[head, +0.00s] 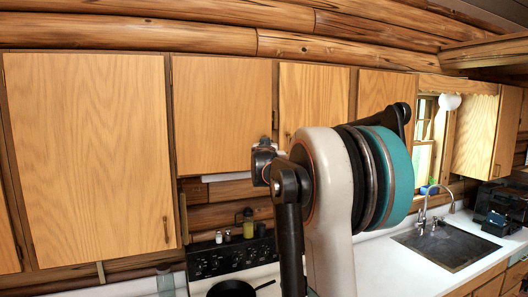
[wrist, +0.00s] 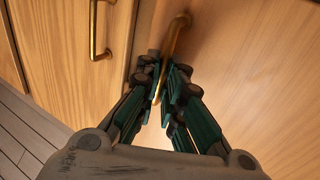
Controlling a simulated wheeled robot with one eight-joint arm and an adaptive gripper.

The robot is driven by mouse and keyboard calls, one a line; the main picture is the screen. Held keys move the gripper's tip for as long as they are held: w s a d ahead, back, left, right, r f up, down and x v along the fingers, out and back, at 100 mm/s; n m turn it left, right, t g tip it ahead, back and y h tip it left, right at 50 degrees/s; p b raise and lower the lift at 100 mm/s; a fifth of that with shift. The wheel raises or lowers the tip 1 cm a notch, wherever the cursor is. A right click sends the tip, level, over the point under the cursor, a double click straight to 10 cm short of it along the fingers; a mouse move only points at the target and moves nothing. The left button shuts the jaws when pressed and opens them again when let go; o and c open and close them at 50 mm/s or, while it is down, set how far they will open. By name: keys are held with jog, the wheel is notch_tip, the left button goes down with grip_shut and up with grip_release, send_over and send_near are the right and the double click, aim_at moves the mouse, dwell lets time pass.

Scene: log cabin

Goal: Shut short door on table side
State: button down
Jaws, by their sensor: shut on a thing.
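In the wrist view, my gripper (wrist: 163,78) has its green-padded fingers closed around a curved brass handle (wrist: 177,32). The handle is on a light wooden door panel (wrist: 245,60) that fills the right side of that view. The fingers hide the lower part of the handle. I cannot tell how far this door stands open, or whether it is the short door. In the head view my arm blocks the middle, and my gripper does not show.
Another wooden panel (wrist: 60,45) with a brass handle (wrist: 95,35) is left of the held door. Plank floor (wrist: 22,145) shows at lower left. The head view has upper cabinets (head: 90,150), a stove (head: 225,262), a sink (head: 445,245) and a white counter (head: 375,265).

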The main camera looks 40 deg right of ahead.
jog(key=x, duration=0.3)
jog(key=shift+w+a+f, duration=0.1)
jog(key=shift+w, duration=0.3)
jog(key=shift+w+r, duration=0.15)
jog(key=shift+r, duration=0.1)
jog(key=shift+w+d, duration=0.15)
jog(key=shift+d, duration=0.1)
jog(key=c, duration=2)
grip_release()
jog(key=shift+f, duration=0.1)
jog(key=shift+c, duration=0.2)
jog(key=shift+w+f, duration=0.1)
jog(key=shift+w, duration=0.1)
jog(key=shift+s, duration=0.1)
